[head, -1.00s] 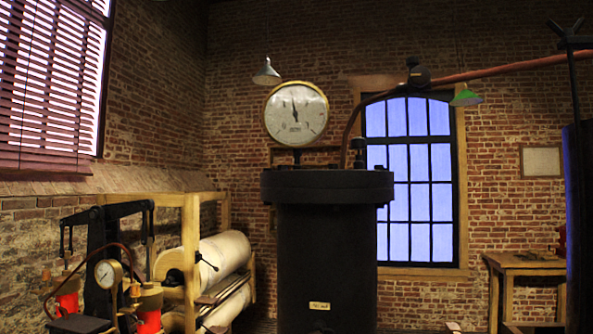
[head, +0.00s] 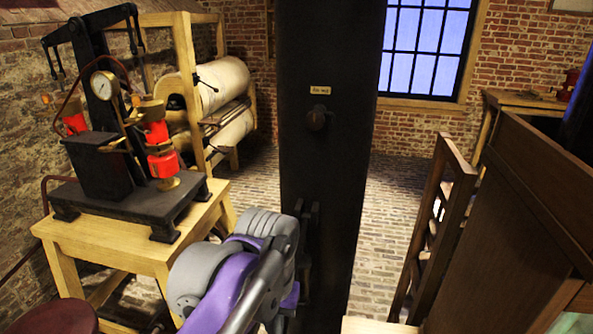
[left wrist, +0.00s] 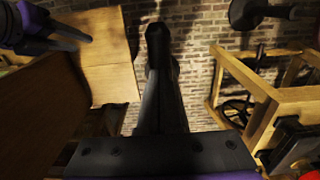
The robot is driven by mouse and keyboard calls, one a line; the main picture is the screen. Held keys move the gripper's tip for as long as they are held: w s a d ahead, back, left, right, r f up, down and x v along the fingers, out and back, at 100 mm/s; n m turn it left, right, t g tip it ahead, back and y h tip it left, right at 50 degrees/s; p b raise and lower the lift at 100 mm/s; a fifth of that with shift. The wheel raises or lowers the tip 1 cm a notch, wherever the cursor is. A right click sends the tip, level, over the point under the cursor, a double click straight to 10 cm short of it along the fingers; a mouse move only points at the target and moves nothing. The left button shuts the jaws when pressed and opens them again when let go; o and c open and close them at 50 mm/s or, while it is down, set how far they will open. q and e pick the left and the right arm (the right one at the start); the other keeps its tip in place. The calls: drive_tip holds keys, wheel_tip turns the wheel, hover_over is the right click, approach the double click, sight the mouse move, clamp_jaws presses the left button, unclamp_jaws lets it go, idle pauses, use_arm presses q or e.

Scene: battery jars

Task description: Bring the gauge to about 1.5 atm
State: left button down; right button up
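The large white dial gauge on the black cylinder (head: 335,160) is outside the current head view, so its needle is hidden. The cylinder's front shows a small label plate (head: 320,90) and a dark round knob (head: 316,120). A smaller gauge (head: 104,85) sits on the pump at left; its reading is too small to tell. My left gripper (head: 307,208) appears dark against the cylinder, below the knob. Its dark fingers (left wrist: 160,45) in the left wrist view show nothing clearly held; their gap is unclear. My right gripper (left wrist: 65,25) seems partly visible there, upper left.
The black pump (head: 95,165) with red cylinders stands on a wooden table (head: 75,235) at left. A wooden frame with pale rolls (head: 222,82) is behind. Dark wooden furniture (head: 510,230) fills the right. Brick floor (head: 385,205) is open right of the cylinder.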

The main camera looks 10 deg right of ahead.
use_arm(q)
wheel_tip(320, 180, up, 18)
drive_tip(key=p, duration=0.7)
drive_tip(key=shift+r, duration=0.2)
use_arm(e)
drive_tip(key=w+r+t, duration=0.1)
drive_tip(key=w+r, duration=0.3)
drive_tip(key=r, duration=0.6)
drive_tip(key=shift+w, duration=0.35)
use_arm(q)
drive_tip(key=shift+f, duration=0.1)
drive_tip(key=s+a+f+n+t, duration=0.1)
drive_tip(key=s+a+f+t, duration=0.1)
drive_tip(key=a+f, duration=0.7)
drive_tip(key=s+a+f+n+t, duration=0.2)
drive_tip(key=a+f, duration=0.6)
drive_tip(key=f, duration=0.8)
drive_tip(key=shift+s+a+n+t, duration=0.25)
drive_tip(key=shift+a+n+t, duration=0.1)
drive_tip(key=shift+t, duration=0.85)
use_arm(e)
drive_tip(key=shift+r, duration=0.1)
use_arm(q)
drive_tip(key=shift+f, duration=0.1)
